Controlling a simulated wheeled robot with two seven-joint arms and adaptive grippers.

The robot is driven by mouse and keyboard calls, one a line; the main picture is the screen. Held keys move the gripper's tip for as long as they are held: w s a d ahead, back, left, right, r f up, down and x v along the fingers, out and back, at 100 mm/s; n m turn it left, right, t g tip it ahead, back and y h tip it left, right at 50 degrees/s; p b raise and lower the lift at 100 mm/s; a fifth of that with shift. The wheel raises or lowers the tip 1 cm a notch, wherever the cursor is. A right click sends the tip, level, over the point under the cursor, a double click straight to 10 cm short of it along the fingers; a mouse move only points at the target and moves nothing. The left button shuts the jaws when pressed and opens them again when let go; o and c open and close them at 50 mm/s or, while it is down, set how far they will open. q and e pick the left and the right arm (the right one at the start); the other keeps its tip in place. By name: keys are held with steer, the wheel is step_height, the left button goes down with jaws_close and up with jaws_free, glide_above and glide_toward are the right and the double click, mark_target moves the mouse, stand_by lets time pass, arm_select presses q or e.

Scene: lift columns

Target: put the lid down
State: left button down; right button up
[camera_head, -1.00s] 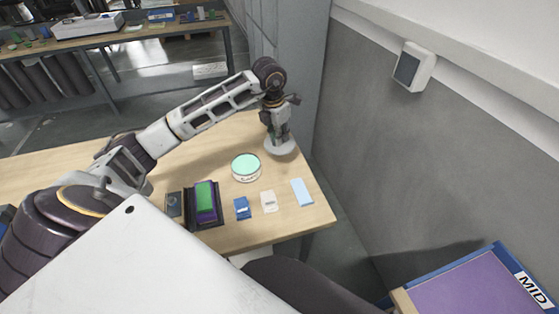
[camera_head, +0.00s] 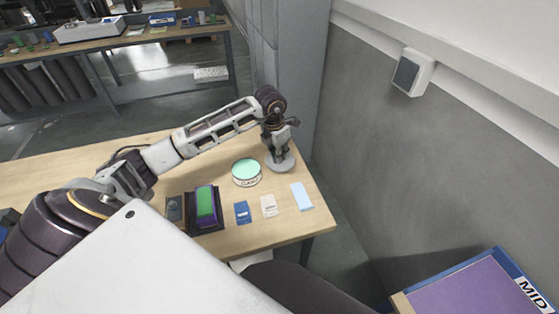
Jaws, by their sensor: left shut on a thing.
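My left gripper (camera_head: 279,154) points down near the table's far right corner and is shut on a round grey lid (camera_head: 281,164). The lid is flat and low at the tabletop; I cannot tell whether it touches the wood. The gripper covers the middle of the lid. A round white tin with a mint-green top face (camera_head: 246,172) stands on the table (camera_head: 262,236) just left of the lid, apart from it. My right gripper is not in view.
Along the near edge lie a dark device (camera_head: 175,208), a black tray with a green and purple block (camera_head: 206,206), a blue packet (camera_head: 242,212), a white packet (camera_head: 269,206) and a light-blue block (camera_head: 302,197). A grey wall (camera_head: 440,180) stands right. A purple-topped surface (camera_head: 470,288) is lower right.

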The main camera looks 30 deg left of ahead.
arm_select(q)
steer(key=shift+f, duration=0.45)
step_height(320, 180, down, 2)
steer(key=shift+f, duration=0.25)
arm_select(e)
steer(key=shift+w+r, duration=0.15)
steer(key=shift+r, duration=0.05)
arm_select(q)
steer(key=shift+f, duration=0.15)
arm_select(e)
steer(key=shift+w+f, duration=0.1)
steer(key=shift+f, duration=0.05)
arm_select(q)
steer(key=c, duration=1.4)
jaws_free()
steer(key=shift+c, duration=0.2)
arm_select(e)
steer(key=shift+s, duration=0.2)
